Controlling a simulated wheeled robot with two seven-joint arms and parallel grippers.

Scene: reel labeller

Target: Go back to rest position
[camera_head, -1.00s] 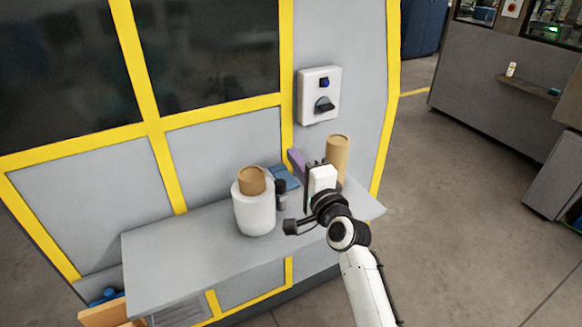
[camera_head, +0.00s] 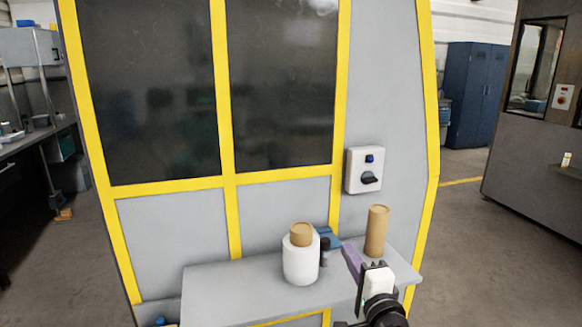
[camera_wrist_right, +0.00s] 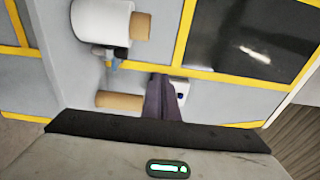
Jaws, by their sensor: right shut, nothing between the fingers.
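My right gripper (camera_head: 352,262) is at the lower right of the head view, above the grey shelf (camera_head: 225,290) in front of the yellow-framed machine. Its purple fingers are shut with nothing between them. In the right wrist view the closed fingers (camera_wrist_right: 162,98) show beyond the dark gripper body. A white reel (camera_head: 300,265) with a brown core (camera_head: 301,234) stands on the shelf left of the gripper. A tall brown tube (camera_head: 376,231) stands on the shelf behind the gripper, to its right. My left gripper is not in view.
A blue item (camera_head: 328,238) and a small dark item lie beside the reel. A white switch box (camera_head: 364,170) with a blue button and black knob is on the machine wall. A workbench (camera_head: 38,135) stands at the far left. Open floor (camera_head: 462,240) lies to the right.

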